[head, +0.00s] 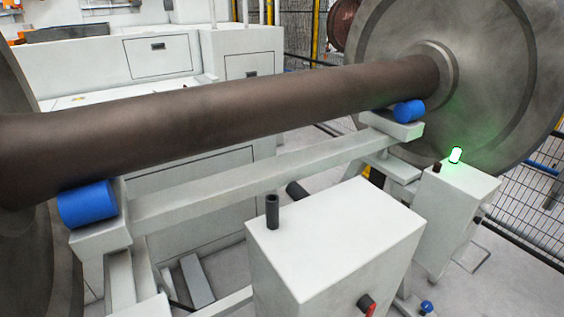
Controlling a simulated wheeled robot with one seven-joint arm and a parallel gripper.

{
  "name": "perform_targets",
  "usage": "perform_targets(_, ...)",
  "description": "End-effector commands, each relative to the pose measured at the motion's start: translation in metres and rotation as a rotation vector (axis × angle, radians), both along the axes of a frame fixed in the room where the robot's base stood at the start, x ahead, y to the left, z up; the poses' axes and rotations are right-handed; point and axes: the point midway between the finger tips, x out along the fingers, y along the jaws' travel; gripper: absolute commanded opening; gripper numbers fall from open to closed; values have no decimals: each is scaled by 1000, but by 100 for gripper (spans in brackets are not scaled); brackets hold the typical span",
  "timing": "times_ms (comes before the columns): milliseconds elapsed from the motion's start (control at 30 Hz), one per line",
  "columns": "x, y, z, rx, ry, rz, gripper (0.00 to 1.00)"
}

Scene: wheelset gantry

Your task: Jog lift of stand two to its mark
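A brown axle (230,110) runs across the head view between two large wheels, the right one (490,70) shown mostly in full. Blue rollers sit beneath the axle, one at left (87,205) and one at right (408,111), on a pale frame (230,190). A pale box (335,245) in front has a dark upright stub (272,210) on top and a red-and-black knob (367,304) on its front. A second pale box (456,205) at right carries a lit green lamp (455,155). I see no stand number or mark. My gripper is out of view.
Large white cabinets (160,60) stand behind the axle. A black mesh fence (520,220) closes off the right side. A small blue knob (427,306) shows low at right. Pale floor (490,290) is open at lower right.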

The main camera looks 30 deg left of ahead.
Motion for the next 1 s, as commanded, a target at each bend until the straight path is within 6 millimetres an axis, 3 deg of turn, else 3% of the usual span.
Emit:
perform_targets(367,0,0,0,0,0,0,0)
perform_targets(1000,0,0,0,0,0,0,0)
